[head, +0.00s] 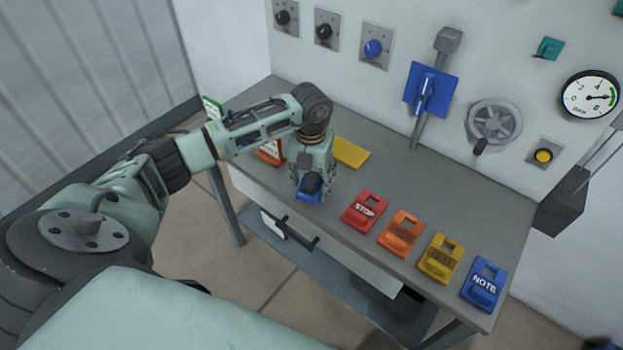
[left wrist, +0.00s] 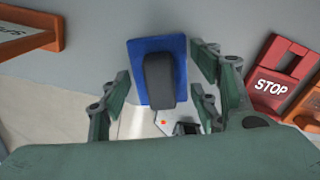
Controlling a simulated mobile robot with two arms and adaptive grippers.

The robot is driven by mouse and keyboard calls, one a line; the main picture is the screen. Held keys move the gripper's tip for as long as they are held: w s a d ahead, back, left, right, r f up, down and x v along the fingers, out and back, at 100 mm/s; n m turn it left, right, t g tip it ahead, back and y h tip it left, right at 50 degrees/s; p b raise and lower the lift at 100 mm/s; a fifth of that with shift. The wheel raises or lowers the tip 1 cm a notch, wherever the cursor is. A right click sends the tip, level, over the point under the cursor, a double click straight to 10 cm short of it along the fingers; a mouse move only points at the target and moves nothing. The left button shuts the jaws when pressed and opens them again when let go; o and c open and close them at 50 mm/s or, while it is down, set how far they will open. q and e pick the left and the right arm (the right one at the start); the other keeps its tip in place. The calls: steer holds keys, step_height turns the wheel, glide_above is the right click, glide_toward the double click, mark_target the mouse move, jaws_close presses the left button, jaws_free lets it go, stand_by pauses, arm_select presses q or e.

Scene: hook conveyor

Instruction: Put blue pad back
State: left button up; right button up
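A blue pad (head: 308,196) with a dark grey block on top is at the front edge of the grey table, below my left gripper (head: 312,190). In the left wrist view the blue pad (left wrist: 158,47) lies between the two fingers of my left gripper (left wrist: 160,75). The fingers are spread, one on each side of the pad, clear of the grey block (left wrist: 160,80). I cannot tell whether the fingertips touch the pad's edges. My right gripper is not in view.
The table (head: 440,190) holds a yellow pad (head: 350,152), a red STOP tag (head: 364,211), an orange tag (head: 401,232), a yellow tag (head: 440,258) and a blue NOTE tag (head: 484,284). An orange stand (head: 268,154) is beside my left arm. A drawer handle (head: 289,229) sticks out below.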

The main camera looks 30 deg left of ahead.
mark_target(311, 178)
arm_select(q)
steer(key=shift+o, duration=1.1)
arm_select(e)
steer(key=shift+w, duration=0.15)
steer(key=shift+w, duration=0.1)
arm_select(q)
steer(key=shift+r, duration=0.3)
step_height(311, 178, up, 12)
steer(key=b, duration=0.2)
steer(key=shift+f, duration=0.25)
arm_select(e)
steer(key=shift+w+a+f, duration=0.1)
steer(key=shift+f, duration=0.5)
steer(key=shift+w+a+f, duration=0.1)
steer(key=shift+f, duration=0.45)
